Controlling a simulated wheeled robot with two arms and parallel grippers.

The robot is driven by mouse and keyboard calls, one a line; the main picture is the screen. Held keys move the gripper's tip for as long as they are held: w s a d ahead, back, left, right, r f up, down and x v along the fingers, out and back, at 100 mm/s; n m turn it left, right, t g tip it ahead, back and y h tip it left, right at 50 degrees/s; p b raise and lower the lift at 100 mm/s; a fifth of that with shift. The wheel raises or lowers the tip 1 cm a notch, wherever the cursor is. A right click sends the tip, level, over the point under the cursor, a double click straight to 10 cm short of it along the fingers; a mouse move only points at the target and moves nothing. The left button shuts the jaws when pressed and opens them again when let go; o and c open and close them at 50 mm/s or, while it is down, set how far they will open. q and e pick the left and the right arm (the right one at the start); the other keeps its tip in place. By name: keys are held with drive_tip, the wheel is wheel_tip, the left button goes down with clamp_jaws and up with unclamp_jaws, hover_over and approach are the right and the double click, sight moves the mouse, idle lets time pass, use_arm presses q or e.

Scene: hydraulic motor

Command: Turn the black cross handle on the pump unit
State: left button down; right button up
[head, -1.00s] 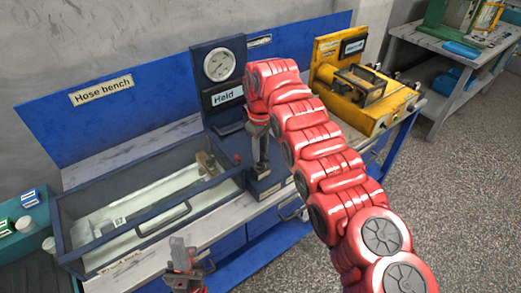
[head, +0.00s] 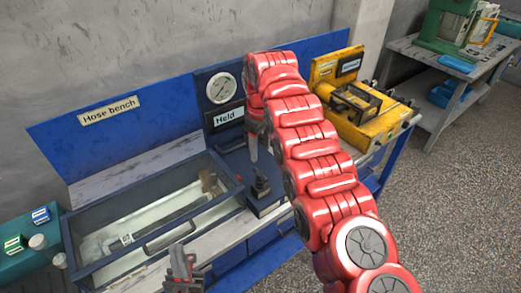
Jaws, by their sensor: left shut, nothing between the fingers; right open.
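The pump unit (head: 228,112) stands mid-bench, a dark panel with a round gauge and a sign reading "Held". On its dark base is a small black upright part (head: 261,183), which looks like the cross handle; its shape is too small to make out clearly. My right gripper (head: 252,150) points down, open, above and slightly left of this part, with a visible gap between them. My red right arm hides part of the unit's right side. My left gripper (head: 183,268) is shut and empty at the bottom, in front of the tray.
A yellow machine (head: 365,108) stands to the right, behind my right arm. A teal case (head: 35,250) is at far left. Grey floor is clear at right.

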wheel_tip(320, 180, up, 7)
drive_tip(key=p, duration=0.6)
drive_tip(key=shift+r, duration=0.15)
